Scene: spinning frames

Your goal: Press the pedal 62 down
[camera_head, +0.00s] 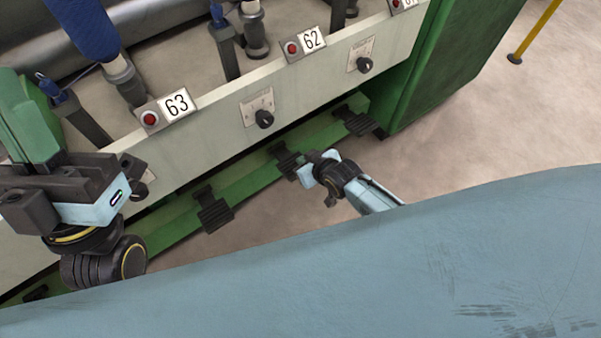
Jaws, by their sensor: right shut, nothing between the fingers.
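The number plate 62 (312,38) sits beside a red button on the pale front rail of the machine. Several dark ribbed pedals stick out from the green base below the rail. My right gripper (306,172) is shut and empty, at the dark pedal (286,160) in the middle of the row. It partly covers that pedal, and I cannot tell whether they touch. No number shows on the pedals themselves. My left gripper (75,185) is at the left, above the rail's near end; its jaw state is unclear.
Other pedals show to the left (215,210) and right (356,120). Plate 63 (177,103) and black knobs (264,119) are on the rail (220,125). A green end cabinet (445,60) stands at right.

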